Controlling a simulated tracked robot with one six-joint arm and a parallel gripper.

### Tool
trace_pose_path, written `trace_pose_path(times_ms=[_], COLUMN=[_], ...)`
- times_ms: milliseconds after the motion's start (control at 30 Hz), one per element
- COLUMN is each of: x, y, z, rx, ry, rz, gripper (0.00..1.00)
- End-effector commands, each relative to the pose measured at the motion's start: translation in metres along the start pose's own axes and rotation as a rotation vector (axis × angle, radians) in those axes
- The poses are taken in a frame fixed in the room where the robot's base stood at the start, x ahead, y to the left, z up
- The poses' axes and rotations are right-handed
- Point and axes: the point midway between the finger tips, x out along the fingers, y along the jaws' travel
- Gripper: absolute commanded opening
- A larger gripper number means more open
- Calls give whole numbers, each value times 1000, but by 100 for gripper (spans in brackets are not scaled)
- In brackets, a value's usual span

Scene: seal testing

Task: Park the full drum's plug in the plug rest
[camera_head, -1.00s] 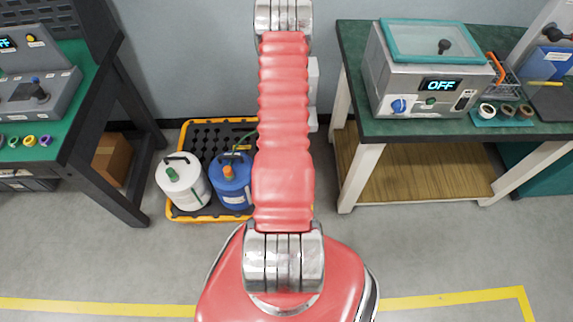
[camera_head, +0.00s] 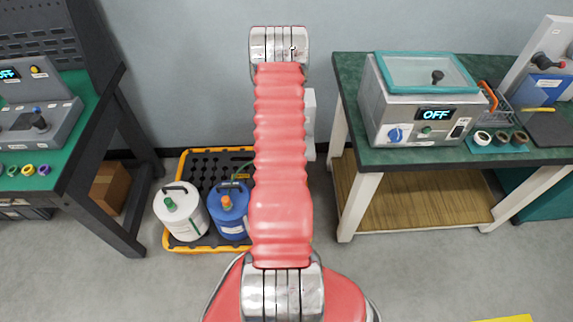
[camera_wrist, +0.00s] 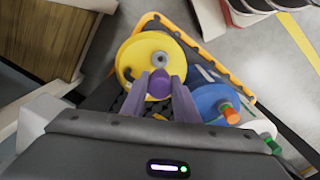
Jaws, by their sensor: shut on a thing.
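In the wrist view my gripper (camera_wrist: 162,82) is shut on a purple plug (camera_wrist: 160,77), held between its two fingers in front of the yellow drum (camera_wrist: 142,48). I cannot tell whether the plug still touches the drum's top. In the head view my arm hides the gripper and the yellow drum. I cannot pick out a plug rest in either view.
The drums stand on a yellow-edged black spill pallet (camera_head: 179,245), with a white drum (camera_head: 183,218) at its left. A green-topped bench (camera_head: 397,158) with a steel bath (camera_head: 421,128) stands right, another bench (camera_head: 62,158) left. A white box (camera_head: 310,115) is behind my arm.

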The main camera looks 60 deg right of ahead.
Motion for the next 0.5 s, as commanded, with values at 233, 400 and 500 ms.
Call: trace_pose_path(times_ms=[233,400,500], x=[-28,-60,-79], y=[-37,-84,-115], z=[-37,-70,-86], rx=[-61,-123,-159], ry=[4,6,6], rz=[6,9,10], gripper=[3,3,3])
